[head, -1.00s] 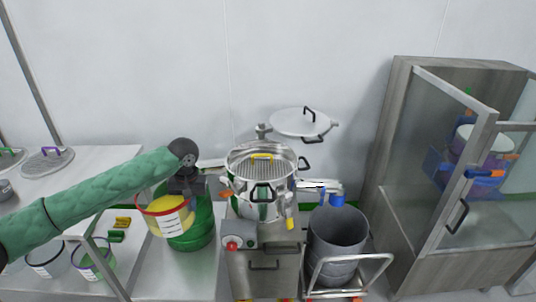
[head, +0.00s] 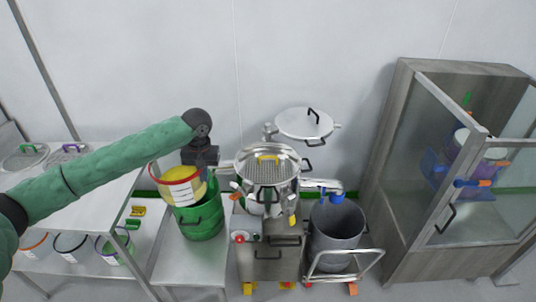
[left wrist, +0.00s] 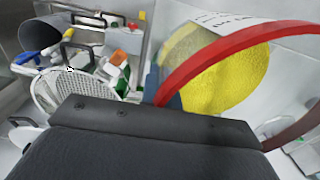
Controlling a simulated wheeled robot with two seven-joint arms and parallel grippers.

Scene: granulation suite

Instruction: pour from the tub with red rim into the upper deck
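The tub with red rim (head: 182,196) holds yellow material and hangs to the left of the sifter. My left gripper (head: 204,160) is at its back right edge and appears shut on its wall; the fingertips are hidden. In the left wrist view the tub's red rim (left wrist: 235,42) and yellow contents fill the upper right. The upper deck (head: 250,180) is an open steel ring with a mesh and a yellow handle on top of the sifter. Its mesh also shows in the left wrist view (left wrist: 52,92). The tub is beside the deck, not over it. My right gripper is out of view.
A green drum (head: 203,222) stands under the tub. A steel lid (head: 304,124) is held aside behind the deck. A grey bin (head: 337,228) sits on a trolley to the right. A glass-door cabinet (head: 402,160) stands open at far right.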

